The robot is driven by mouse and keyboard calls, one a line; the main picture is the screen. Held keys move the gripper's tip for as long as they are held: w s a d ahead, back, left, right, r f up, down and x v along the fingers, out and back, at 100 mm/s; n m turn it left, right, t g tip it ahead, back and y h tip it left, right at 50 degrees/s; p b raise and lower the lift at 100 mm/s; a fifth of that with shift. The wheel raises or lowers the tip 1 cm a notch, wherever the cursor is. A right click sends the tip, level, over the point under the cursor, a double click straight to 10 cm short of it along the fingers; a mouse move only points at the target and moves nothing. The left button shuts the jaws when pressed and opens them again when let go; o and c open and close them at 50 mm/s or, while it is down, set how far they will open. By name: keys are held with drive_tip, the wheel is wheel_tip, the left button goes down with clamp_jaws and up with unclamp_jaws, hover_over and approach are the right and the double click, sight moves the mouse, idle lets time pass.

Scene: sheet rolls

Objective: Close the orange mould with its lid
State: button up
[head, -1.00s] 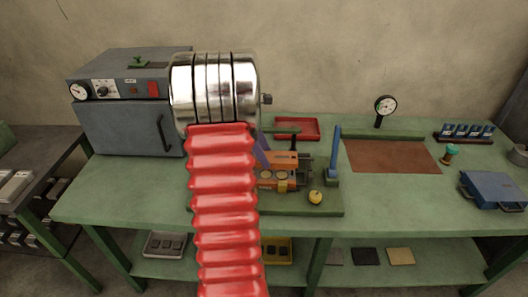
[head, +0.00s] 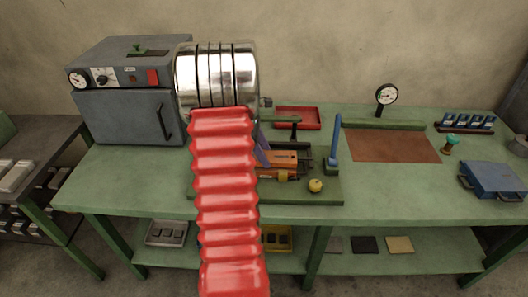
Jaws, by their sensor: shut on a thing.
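The orange mould (head: 269,174) sits on a green base board on the bench, partly hidden behind my red arm. Its orange lid (head: 284,158) lies over or just above it, and the round cavities are out of sight. I cannot tell whether the lid is fully seated or a thin gap remains. My gripper (head: 263,151) shows only as a purple finger at the left end of the lid. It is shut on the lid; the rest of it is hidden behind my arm.
A blue upright lever (head: 335,147) and a yellow knob (head: 316,185) stand right of the mould. A red tray (head: 298,118) lies behind. A grey oven (head: 125,112) stands left. A brown mat (head: 392,146) and blue case (head: 494,179) lie right, with bare bench between.

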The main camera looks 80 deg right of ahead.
drive_tip(key=shift+f, duration=0.45)
idle(0.3)
drive_tip(key=o, duration=1.8)
drive_tip(key=shift+f, duration=0.1)
drive_tip(key=v, duration=1.4)
drive_tip(key=shift+w+f, duration=0.1)
